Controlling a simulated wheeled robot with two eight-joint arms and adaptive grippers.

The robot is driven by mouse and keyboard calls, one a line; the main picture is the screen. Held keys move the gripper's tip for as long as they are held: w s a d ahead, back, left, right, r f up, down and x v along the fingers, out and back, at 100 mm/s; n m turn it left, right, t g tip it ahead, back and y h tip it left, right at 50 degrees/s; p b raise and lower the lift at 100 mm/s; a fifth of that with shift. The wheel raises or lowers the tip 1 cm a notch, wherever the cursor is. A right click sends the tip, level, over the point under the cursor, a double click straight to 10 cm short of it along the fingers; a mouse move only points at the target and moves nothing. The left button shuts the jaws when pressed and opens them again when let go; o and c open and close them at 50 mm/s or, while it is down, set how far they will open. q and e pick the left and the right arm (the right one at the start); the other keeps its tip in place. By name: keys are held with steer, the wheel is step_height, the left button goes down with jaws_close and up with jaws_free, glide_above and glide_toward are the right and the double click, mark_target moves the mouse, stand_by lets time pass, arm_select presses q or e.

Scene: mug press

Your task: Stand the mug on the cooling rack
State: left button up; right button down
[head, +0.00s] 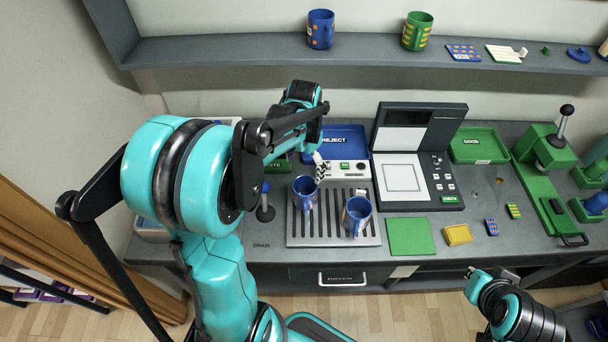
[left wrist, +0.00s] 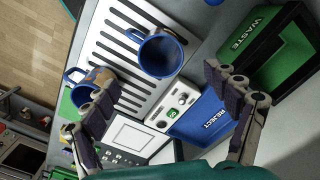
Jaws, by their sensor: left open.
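The cooling rack (head: 294,232) is a pale slotted plate on the bench; it also shows in the left wrist view (left wrist: 117,32). Two blue mugs appear upright on it: a left mug (head: 305,194) near its back and a patterned right mug (head: 356,216) nearer its right side. In the left wrist view these are the plain-looking mug (left wrist: 162,54) and the mug with tan marks (left wrist: 88,82). My left gripper (head: 321,167) is open and empty, above and behind the left mug; its spread fingers show in the wrist view (left wrist: 165,105). My right gripper (head: 487,274) is low at right, its jaws unclear.
A green mat (head: 410,236) and yellow block (head: 457,234) lie to the right. A green press (head: 545,150) stands far right. Shelf mugs (head: 320,30) are above.

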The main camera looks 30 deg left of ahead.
arm_select(q)
steer(key=s+d+r+n+t, duration=0.2)
steer(key=s+d+r+t, duration=0.5)
steer(key=s+d, duration=0.3)
steer(key=shift+s+d+r+n, duration=0.3)
steer(key=shift+s+d+r, duration=0.1)
steer(key=shift+d, duration=0.6)
step_height(320, 180, down, 13)
steer(key=b, duration=1.2)
steer(key=shift+b, duration=0.3)
